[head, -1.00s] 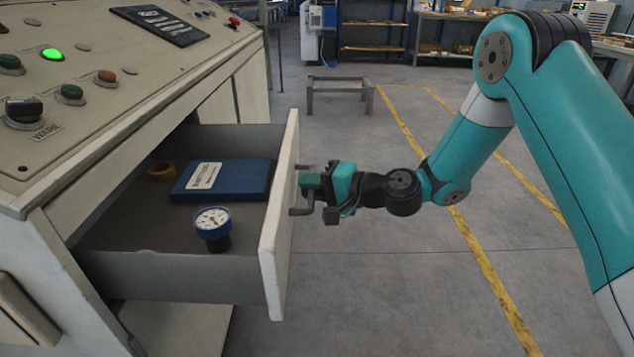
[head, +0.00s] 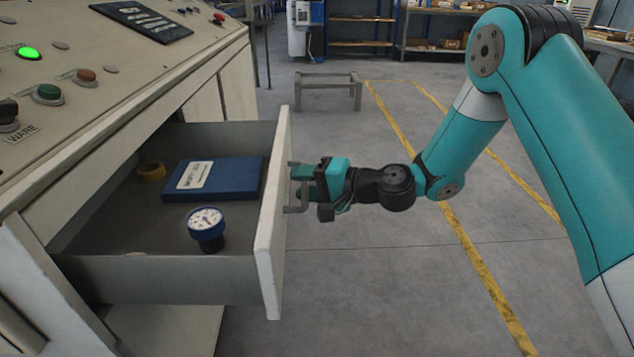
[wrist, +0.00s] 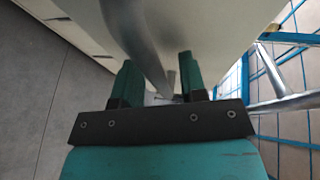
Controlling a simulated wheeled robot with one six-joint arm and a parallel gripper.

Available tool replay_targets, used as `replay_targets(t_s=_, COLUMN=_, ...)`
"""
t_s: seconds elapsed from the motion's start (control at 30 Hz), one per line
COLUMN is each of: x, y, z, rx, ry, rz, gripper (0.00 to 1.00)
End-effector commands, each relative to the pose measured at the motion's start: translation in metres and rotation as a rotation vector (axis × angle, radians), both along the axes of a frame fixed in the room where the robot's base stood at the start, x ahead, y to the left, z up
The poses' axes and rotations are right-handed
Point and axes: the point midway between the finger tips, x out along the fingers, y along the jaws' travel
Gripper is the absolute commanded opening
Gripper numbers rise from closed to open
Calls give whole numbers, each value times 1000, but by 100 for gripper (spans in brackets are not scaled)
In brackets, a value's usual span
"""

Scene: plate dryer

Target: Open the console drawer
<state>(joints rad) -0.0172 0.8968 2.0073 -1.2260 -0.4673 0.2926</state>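The console drawer (head: 272,220) is pulled well out of the console, its inside showing. Its grey bar handle (head: 297,210) is on the outer side of the front panel. My gripper (head: 305,180) is at the handle, close to the panel. In the wrist view, the handle bar (wrist: 146,50) runs between my two fingers (wrist: 162,80), which stand apart. A narrow gap shows between the bar and the right finger, so the gripper looks open around the bar. Contact with the left finger is unclear.
The drawer holds a blue box (head: 228,180), a round gauge (head: 206,228) and a yellowish ring (head: 151,171). The console's sloped panel (head: 105,80) with buttons is above left. A low metal frame (head: 328,90) stands behind. The floor right of the drawer is clear.

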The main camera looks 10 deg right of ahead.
Motion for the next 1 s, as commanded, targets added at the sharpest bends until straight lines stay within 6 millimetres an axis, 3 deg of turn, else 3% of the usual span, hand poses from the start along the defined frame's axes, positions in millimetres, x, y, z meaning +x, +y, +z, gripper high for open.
replay_targets(t_s=0.27, x=-7, y=-16, z=3, rx=0, ry=3, rz=-6, gripper=39)
replay_targets(t_s=0.7, x=-61, y=-108, z=25, rx=0, ry=2, rz=-7, gripper=39)
replay_targets(t_s=1.0, x=-83, y=-144, z=32, rx=0, ry=0, rz=-2, gripper=39)
